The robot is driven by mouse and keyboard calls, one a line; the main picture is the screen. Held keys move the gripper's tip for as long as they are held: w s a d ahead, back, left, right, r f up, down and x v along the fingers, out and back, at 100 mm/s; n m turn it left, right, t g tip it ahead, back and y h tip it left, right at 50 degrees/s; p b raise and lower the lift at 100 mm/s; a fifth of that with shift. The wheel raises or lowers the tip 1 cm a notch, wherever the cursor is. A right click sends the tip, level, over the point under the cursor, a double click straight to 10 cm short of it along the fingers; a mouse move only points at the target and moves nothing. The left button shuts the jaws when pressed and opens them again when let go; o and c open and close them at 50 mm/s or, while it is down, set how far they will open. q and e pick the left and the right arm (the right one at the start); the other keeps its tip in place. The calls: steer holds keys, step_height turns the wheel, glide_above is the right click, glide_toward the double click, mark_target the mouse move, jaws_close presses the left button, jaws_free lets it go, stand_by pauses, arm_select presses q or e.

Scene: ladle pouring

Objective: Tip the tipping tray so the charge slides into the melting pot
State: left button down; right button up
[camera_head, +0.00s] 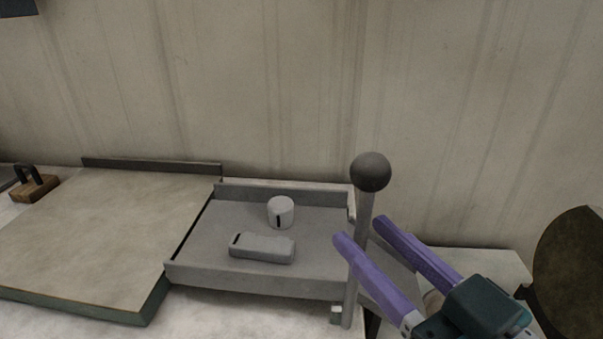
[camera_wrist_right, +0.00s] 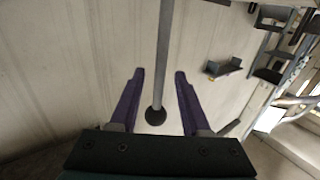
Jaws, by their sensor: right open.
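The grey tipping tray (camera_head: 330,215) lies about level at the centre, with low walls. The charge in it is a short light-grey cylinder (camera_head: 284,213) and a grey rounded bar (camera_head: 265,250). A lever (camera_head: 366,212) with a dark ball knob (camera_head: 370,172) stands upright at the tray's right side; it also shows in the wrist view (camera_wrist_right: 163,55). My right gripper (camera_head: 359,229) is open, its purple fingers on either side of the lever below the knob; contact cannot be told. The melting pot cannot be clearly made out. My left gripper is not in view.
A broad flat board (camera_head: 90,225) with a raised back edge is left of the tray. A wooden block with a dark handle (camera_head: 35,187) sits at far left. A dark round object (camera_head: 570,270) stands at far right. A plain wall rises close behind.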

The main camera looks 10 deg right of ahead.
steer(key=x, duration=0.5)
steer(key=shift+w, duration=0.15)
jaws_close()
stand_by(1.3)
